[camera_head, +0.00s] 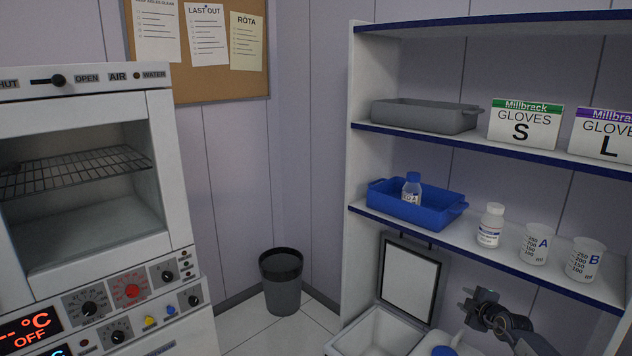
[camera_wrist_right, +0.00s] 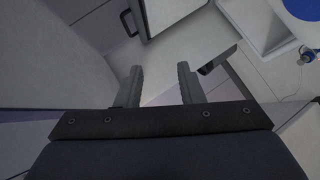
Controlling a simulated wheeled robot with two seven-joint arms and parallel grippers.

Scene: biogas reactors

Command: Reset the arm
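My right gripper (camera_head: 466,298) shows at the lower right in the head view, in front of the shelf's lower part and above a white open-lidded box. In the right wrist view its two dark fingers (camera_wrist_right: 160,77) stand apart with a clear gap. Nothing is held between them; pale surfaces show beyond. My right arm comes in from the bottom edge of the head view. My left gripper and left arm are in neither view.
The shelf unit (camera_head: 352,190) holds a blue tray (camera_head: 440,213) with a bottle, a white bottle (camera_head: 490,226), beaker A (camera_head: 536,244) and beaker B (camera_head: 586,259). Below stands the white box (camera_head: 374,333), lid raised. An oven (camera_head: 165,190) is left; a bin (camera_head: 282,283) stands between.

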